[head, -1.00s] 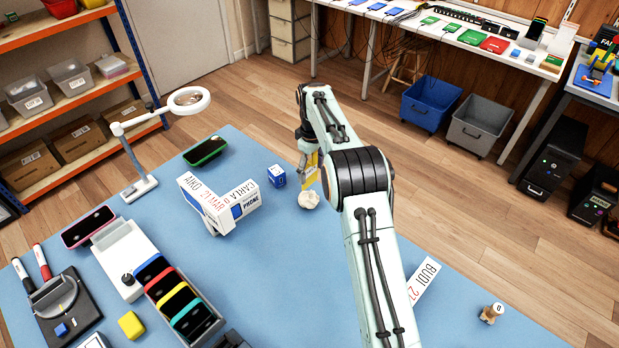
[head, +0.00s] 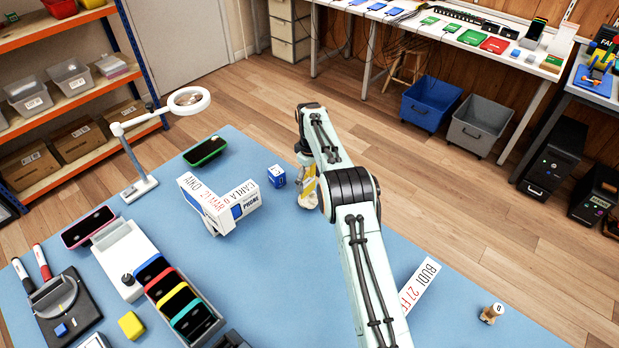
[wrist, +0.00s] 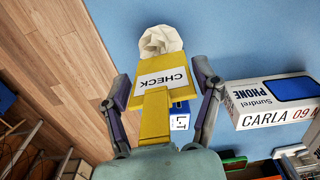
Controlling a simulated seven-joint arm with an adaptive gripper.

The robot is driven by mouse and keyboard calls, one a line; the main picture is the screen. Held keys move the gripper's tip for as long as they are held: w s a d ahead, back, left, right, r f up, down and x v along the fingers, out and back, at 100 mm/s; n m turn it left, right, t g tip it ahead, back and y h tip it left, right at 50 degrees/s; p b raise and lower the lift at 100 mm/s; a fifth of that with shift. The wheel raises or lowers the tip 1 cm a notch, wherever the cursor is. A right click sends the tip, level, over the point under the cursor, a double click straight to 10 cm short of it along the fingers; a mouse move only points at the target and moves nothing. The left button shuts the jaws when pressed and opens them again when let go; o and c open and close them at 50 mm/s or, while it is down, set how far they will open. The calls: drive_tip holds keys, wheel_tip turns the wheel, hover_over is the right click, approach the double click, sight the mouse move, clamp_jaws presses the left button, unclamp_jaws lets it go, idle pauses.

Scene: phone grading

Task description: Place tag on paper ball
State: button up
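A yellow tag (wrist: 153,116) with a white CHECK label fills the middle of the wrist view. My gripper (wrist: 162,78) has its fingers against the tag's two side edges and holds it. The white crumpled paper ball (wrist: 161,40) lies at the tag's far end, which overlaps it in the picture. In the head view my gripper (head: 305,166) points down above the mat, with the yellow tag (head: 309,187) below it at the paper ball. My arm hides part of this spot, and I cannot tell whether tag and ball touch.
A blue cube (head: 277,176) stands close to the left of my gripper. A white phone box (head: 236,207) stands farther left. The blue mat (head: 270,290) is clear in front.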

drive_tip(key=shift+o, duration=0.4)
wheel_tip(320, 180, up, 12)
drive_tip(key=shift+r, duration=0.2)
drive_tip(key=s+d+r+m, duration=0.2)
drive_tip(key=s+r, duration=0.4)
drive_tip(key=s, duration=0.2)
drive_tip(key=s+d+r+m, duration=0.2)
drive_tip(key=s+r, duration=0.3)
drive_tip(key=s, duration=0.3)
drive_tip(key=s+f+m, duration=0.2)
drive_tip(key=s+f, duration=0.1)
drive_tip(key=s, duration=0.9)
drive_tip(key=s+f+m, duration=0.1)
drive_tip(key=s+f, duration=0.3)
drive_tip(key=s, duration=0.9)
drive_tip(key=shift+s+d+m+y, duration=0.25)
drive_tip(key=shift+m+y, duration=0.15)
